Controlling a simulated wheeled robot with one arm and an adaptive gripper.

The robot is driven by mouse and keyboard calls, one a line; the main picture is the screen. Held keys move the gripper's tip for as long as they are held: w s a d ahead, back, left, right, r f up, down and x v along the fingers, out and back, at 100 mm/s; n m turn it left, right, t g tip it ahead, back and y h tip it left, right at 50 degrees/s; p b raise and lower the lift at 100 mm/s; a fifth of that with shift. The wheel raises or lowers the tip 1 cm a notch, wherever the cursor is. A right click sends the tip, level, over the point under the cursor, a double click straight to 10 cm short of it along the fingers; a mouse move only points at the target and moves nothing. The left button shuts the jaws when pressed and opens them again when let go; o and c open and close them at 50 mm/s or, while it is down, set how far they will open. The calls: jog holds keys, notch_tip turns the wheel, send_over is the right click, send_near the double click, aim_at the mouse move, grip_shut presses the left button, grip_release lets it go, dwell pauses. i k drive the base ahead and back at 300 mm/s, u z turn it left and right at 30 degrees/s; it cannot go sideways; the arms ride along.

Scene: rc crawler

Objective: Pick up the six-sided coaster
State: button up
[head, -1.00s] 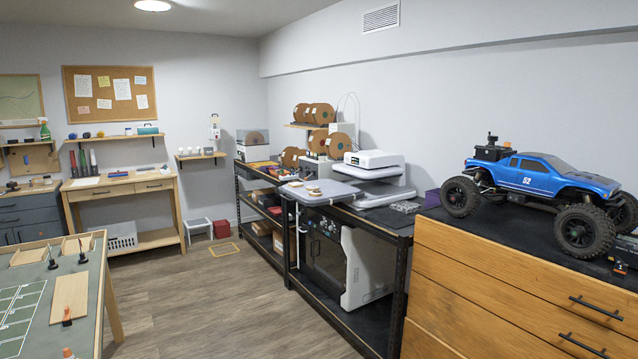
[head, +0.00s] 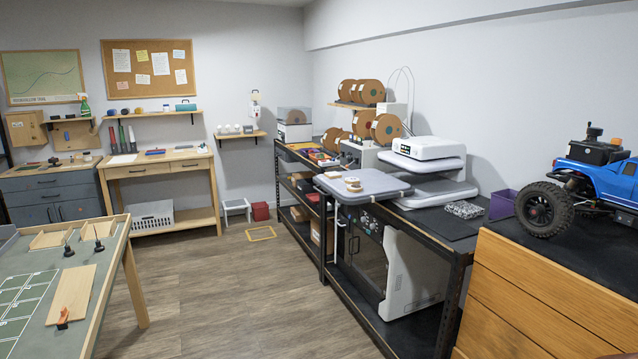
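Several small, light wooden pieces (head: 353,183) lie on a grey flat-topped case (head: 366,191) at the near end of the black shelf bench. They are too small at this distance for me to tell whether one of them is a six-sided coaster. No other thing in view shows clearly as a six-sided coaster. My gripper is not in view.
The black metal bench (head: 440,256) runs along the right wall, with a white machine (head: 428,149) on it. A wooden drawer cabinet (head: 545,295) carries a blue truck (head: 603,178). A green-topped table (head: 45,283) stands at left. Wood floor (head: 235,315) between is clear.

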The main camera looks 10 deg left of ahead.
aim_at(349, 181)
jog(key=u, duration=0.6)
jog(key=i, duration=3.25)
jog(key=u, duration=0.05)
